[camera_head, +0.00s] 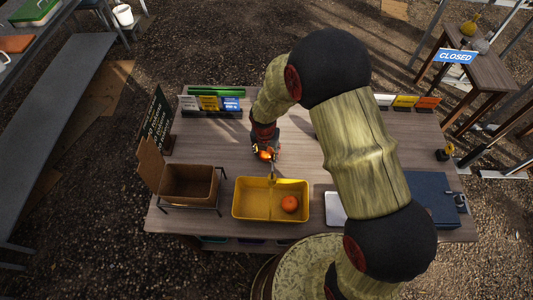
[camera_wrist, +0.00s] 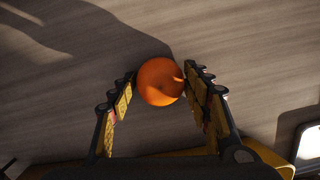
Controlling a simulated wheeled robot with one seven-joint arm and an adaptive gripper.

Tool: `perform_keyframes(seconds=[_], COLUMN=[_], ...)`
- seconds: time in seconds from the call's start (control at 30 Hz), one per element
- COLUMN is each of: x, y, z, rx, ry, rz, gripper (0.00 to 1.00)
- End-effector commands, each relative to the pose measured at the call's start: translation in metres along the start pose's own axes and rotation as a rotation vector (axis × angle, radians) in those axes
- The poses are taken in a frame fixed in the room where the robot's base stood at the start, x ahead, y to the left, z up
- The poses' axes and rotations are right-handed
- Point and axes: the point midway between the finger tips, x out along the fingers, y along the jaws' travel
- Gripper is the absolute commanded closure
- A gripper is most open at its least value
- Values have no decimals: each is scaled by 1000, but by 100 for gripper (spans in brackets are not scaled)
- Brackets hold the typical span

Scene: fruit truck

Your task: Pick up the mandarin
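An orange mandarin (camera_wrist: 160,82) is between the two fingertips of my gripper (camera_wrist: 159,74) in the wrist view. The right fingertip is at its edge; the left one is very close, and I cannot tell whether both press on it. In the head view my gripper (camera_head: 268,164) is over the table, just behind the yellow crate, with orange showing at it. I cannot tell whether this fruit rests on the table or is lifted. Another orange fruit (camera_head: 289,204) lies in the right half of the yellow crate (camera_head: 237,200).
A brown box (camera_head: 187,198) in a wire stand is left of the crate. A white tray (camera_head: 335,208) and a dark blue case (camera_head: 432,197) are to the right. Small signs (camera_head: 210,103) line the table's back edge. The wooden tabletop (camera_head: 215,140) has clear room left of my gripper.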

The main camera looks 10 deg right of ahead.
Motion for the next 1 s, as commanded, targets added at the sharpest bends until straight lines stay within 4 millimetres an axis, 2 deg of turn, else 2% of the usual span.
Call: perform_keyframes(seconds=[0.6,0.87,1.0], x=[0,-3,-20], y=[0,0,1], z=[0,1,3], rx=[0,0,1], ry=[0,-1,-3], rz=[0,1,2], gripper=[88,88,88])
